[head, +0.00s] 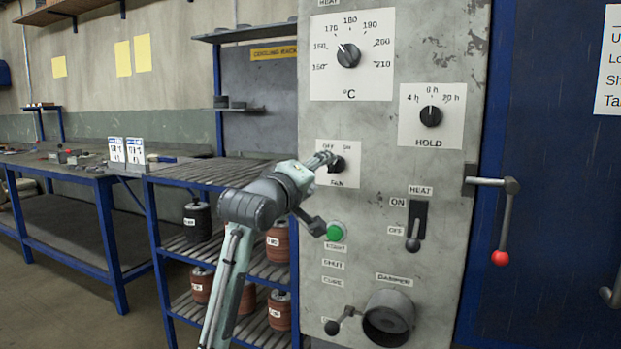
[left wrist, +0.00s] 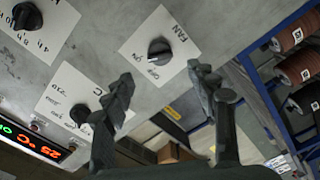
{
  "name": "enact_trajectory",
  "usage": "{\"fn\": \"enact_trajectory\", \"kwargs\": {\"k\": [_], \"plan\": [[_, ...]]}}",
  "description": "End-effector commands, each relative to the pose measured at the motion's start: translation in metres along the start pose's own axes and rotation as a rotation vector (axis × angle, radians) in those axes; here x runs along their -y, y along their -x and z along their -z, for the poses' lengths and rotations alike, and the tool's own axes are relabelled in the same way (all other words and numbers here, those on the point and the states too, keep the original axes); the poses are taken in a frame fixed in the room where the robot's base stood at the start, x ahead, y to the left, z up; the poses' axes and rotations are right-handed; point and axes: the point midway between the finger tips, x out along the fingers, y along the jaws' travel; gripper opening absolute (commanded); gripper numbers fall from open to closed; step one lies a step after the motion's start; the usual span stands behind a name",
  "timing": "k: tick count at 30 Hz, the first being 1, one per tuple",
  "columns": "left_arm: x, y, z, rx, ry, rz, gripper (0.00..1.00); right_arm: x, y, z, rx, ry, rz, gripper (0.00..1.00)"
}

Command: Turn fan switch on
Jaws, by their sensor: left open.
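The fan switch is a black rotary knob (head: 338,164) on a white plate marked OFF, ON and FAN, on the grey control panel. In the left wrist view its knob (left wrist: 159,51) and plate show whole, beyond the fingertips. My left gripper (head: 320,192) is in front of the panel at the fan plate, with a finger overlapping the plate's left part in the head view. In the left wrist view the jaws (left wrist: 160,95) are open and empty, apart from the knob. My right gripper is not in view.
The heat dial (head: 348,56) and hold dial (head: 430,117) are above the fan plate. A green button (head: 336,231), heat lever (head: 413,240) and damper (head: 389,316) are below. A shelf rack (head: 215,172) with spools stands left; a red-knobbed handle (head: 500,257) is right.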

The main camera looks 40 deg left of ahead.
Motion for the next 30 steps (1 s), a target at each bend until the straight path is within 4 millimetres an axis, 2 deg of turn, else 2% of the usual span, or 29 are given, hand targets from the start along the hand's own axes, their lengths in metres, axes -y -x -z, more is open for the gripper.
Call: {"fn": "enact_trajectory", "kwargs": {"k": [3, 9, 30], "plan": [[0.000, 0.021, 0.000, -0.001, 0.000, 0.000, 0.58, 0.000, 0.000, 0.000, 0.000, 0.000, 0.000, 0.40], [0.000, 0.038, 0.000, -0.001, 0.001, 0.000, 0.58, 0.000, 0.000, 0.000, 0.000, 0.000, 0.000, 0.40], [0.000, 0.039, 0.000, -0.001, 0.000, 0.000, 0.58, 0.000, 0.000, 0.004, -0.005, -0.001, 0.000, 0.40]]}}
